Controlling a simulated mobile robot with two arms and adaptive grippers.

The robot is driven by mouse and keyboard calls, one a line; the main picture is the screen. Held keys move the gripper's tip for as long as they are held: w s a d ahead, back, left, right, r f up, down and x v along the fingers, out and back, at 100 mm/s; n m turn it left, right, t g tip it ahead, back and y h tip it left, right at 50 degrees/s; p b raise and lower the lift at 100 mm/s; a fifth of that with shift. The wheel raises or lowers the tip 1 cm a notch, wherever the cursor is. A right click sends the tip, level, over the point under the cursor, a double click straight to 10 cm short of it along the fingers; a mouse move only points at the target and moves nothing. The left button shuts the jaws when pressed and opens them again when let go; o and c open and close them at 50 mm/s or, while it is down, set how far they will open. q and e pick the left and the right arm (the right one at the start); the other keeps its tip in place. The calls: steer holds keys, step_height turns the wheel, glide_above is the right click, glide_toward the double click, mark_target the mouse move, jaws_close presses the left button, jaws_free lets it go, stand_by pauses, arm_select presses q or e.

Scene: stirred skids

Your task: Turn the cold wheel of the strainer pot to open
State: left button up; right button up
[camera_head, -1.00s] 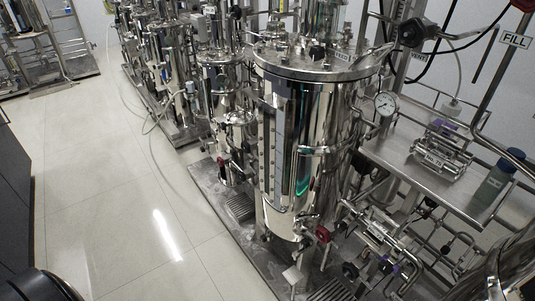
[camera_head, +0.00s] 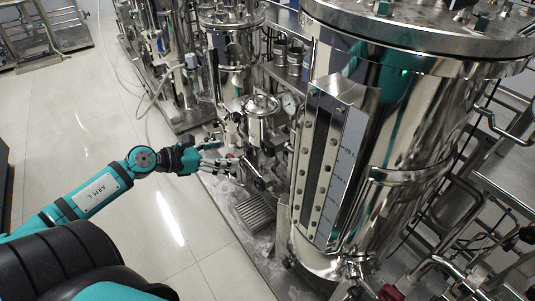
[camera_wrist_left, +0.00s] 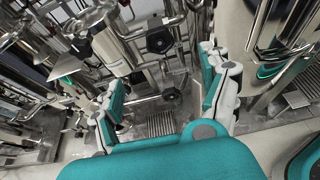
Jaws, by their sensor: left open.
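A small lidded steel pot (camera_head: 260,117), which looks like the strainer pot, stands among pipes behind the big tank. My left gripper (camera_head: 218,158) is open and empty, reaching from the left towards the valves below the pot. In the left wrist view its spread teal-padded fingers (camera_wrist_left: 160,96) frame pipework and a floor grate. I cannot tell which wheel is the cold one; no wheel label is readable. My right gripper is not in view.
A large steel tank (camera_head: 400,130) with a level scale (camera_head: 328,165) fills the right side. A round gauge (camera_head: 290,103) sits beside the pot. A drain grate (camera_head: 256,213) lies in the skid below. The pale floor (camera_head: 120,150) at left is clear.

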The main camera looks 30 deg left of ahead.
mark_target(265, 150)
arm_select(q)
steer(key=b+x, duration=0.1)
steer(key=x, duration=1.4)
steer(key=shift+w+d, duration=0.1)
steer(key=shift+w+d+f, duration=0.15)
steer(key=shift+w+d, duration=0.1)
steer(key=shift+w, duration=0.25)
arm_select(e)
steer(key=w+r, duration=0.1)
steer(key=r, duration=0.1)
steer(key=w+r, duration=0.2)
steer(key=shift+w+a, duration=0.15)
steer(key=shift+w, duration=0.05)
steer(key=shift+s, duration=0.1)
arm_select(q)
steer(key=c, duration=1.2)
steer(key=shift+o, duration=0.2)
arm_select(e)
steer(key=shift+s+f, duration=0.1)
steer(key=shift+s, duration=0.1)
